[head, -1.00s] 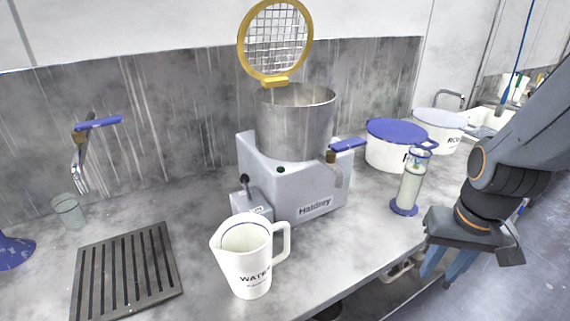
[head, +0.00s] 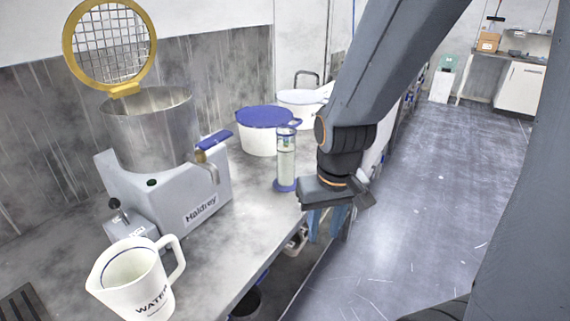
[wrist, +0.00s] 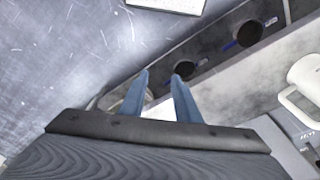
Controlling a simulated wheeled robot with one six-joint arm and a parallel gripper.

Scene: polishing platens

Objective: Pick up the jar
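No container is labelled as a jar, and I cannot tell which one is meant. A tall clear cylinder (head: 286,158) with a blue base and pale contents stands upright near the bench's front edge. A white tub with a blue lid (head: 262,131) stands behind it, with another white tub (head: 300,103) farther back. A white jug marked WATER (head: 137,281) stands at the front left; a white vessel (wrist: 306,76) shows at the right of the wrist view. My gripper (head: 325,226) hangs right of the cylinder, beyond the bench edge. Its blue fingers (wrist: 160,82) are apart and empty.
A grey Haldrey machine (head: 195,205) with a steel bowl and a raised yellow-rimmed mesh guard (head: 111,46) stands on the bench. A dark slotted grate (head: 25,305) is at the lower left. Dark round vessels (wrist: 248,33) sit below the bench. Open floor (head: 430,200) lies right.

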